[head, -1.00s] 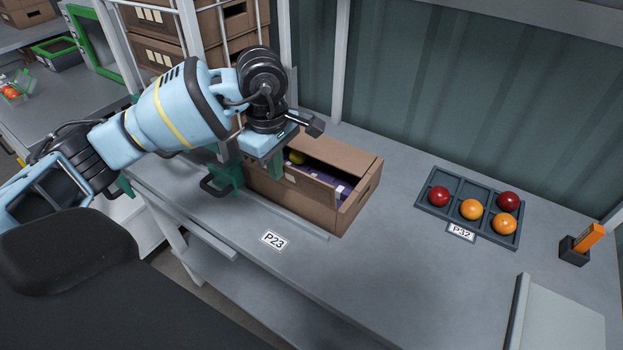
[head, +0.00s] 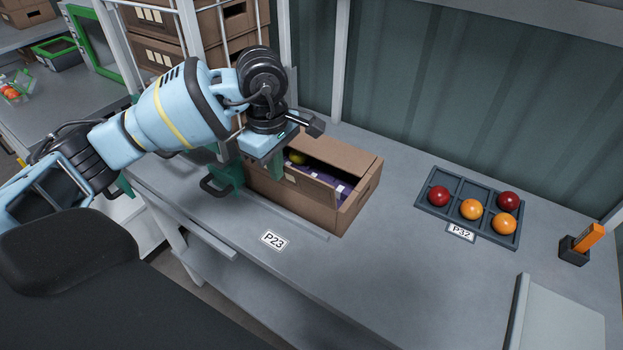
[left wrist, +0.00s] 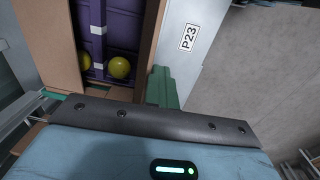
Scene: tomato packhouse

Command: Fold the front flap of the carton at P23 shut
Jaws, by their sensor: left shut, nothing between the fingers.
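The brown cardboard carton (head: 357,208) stands at the back of the bench behind the P23 label (head: 273,240). Its front flap (head: 309,184) is tilted inward over part of the opening, leaving a gap along the back. Purple insert and a yellow tomato (head: 298,157) show through it. My left gripper (head: 229,177) is shut and empty at the carton's left front; its wrist hides that end. The left wrist view shows green fingers (left wrist: 163,88) beside the carton's front, two yellow tomatoes (left wrist: 119,68) and purple insert. I cannot tell whether the fingers touch the flap. My right gripper is not in view.
A grey tray (head: 437,212) with red and orange tomatoes stands right of the carton, by the P32 label (head: 461,232). An orange-handled item (head: 588,237) stands in a dark holder at the far right. Bench in front of the carton is mostly clear.

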